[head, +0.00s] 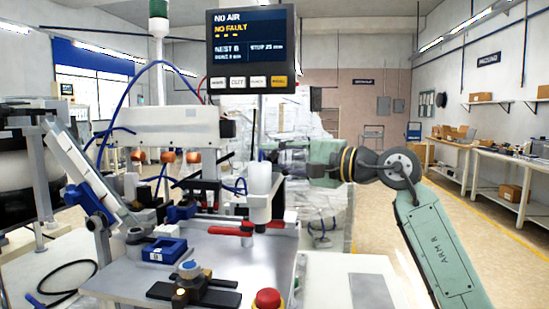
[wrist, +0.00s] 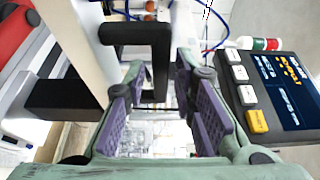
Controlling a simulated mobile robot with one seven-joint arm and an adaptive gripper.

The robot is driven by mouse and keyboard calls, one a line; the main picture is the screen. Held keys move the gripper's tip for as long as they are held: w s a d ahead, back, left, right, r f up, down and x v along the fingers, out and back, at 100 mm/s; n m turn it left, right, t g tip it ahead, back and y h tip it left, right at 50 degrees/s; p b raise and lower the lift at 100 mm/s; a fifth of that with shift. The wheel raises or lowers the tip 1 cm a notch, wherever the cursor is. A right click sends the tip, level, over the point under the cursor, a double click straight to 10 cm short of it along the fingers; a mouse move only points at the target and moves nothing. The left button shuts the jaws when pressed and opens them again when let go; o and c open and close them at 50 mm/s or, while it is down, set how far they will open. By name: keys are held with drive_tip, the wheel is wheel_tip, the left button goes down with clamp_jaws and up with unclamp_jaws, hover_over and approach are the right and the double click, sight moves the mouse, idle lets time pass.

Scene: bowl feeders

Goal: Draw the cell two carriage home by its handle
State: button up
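A black U-shaped handle (wrist: 138,38) shows in the wrist view, fixed to a pale upright plate (wrist: 75,35) at its left. I take it for the carriage handle, but no cell number is readable. My gripper (wrist: 160,85) is open, its purple-padded fingers spread either side of the handle's lower part, with gaps on both sides. Whether the handle is deep between the pads or just beyond the tips is hard to tell. In the head view my gripper (head: 278,154) reaches in from the right, behind the white cylinder; the handle cannot be made out there.
The display panel (head: 250,50) reads NO AIR, NO FAULT, NEST B; in the wrist view the panel (wrist: 275,90) is close right of my fingers.

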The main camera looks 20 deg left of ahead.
drive_tip(key=shift+o, duration=0.4)
drive_tip(key=shift+a, duration=0.2)
drive_tip(key=s+d, duration=0.2)
drive_tip(key=d, duration=1)
